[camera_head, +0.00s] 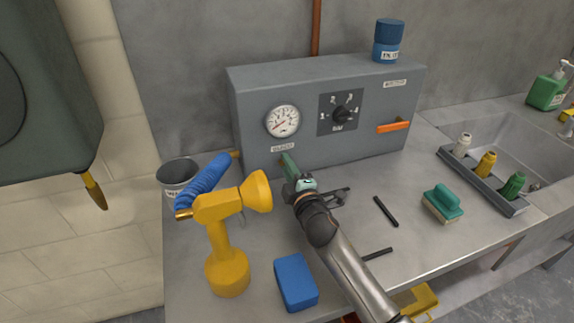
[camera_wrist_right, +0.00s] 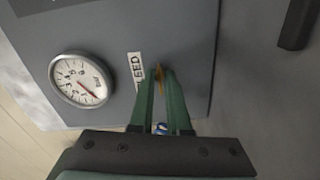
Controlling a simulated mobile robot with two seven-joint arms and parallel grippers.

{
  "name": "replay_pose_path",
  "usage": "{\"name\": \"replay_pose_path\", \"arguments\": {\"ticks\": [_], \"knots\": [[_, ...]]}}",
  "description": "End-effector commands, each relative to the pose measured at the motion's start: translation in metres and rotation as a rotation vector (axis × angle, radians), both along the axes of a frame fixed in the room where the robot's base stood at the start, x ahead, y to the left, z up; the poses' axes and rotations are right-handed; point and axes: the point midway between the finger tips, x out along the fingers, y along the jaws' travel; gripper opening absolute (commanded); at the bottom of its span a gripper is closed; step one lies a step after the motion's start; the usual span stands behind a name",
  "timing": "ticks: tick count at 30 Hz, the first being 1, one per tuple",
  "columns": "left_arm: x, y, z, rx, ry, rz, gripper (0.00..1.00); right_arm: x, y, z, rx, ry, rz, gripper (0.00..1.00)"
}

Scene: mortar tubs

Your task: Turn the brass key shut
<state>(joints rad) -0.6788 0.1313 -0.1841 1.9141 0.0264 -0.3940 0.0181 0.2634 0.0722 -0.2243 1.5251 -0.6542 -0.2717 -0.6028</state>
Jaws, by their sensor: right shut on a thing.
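The brass key (camera_wrist_right: 160,78) shows in the right wrist view as a thin yellow-brass piece at the grey box's face, beside a label reading "LEED". My right gripper (camera_wrist_right: 160,80) has its green fingertips closed on the key from both sides. In the head view my right gripper (camera_head: 287,160) reaches the lower front of the grey box (camera_head: 350,150), right of the lower label. There the key is hidden by the fingers. Its exact turn angle is hard to tell. My left gripper is not in view.
The box carries a gauge (camera_head: 283,121), a black dial (camera_head: 341,115) and an orange handle (camera_head: 393,127).

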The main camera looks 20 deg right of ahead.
Motion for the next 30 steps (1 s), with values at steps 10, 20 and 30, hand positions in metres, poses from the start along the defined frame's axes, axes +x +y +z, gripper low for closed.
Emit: {"name": "replay_pose_path", "arguments": {"ticks": [10, 20, 30], "knots": [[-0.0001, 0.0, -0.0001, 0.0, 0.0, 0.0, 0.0, -0.0003, 0.0006, -0.0009, 0.01, 0.002, 0.001, 0.0], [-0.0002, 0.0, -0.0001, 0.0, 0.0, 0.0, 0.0, -0.0002, 0.0004, -0.0005, 0.008, 0.001, 0.0, 0.41], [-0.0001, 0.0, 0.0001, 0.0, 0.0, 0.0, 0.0, -0.002, 0.0001, -0.0002, 0.007, 0.0, 0.0, 0.45]]}}
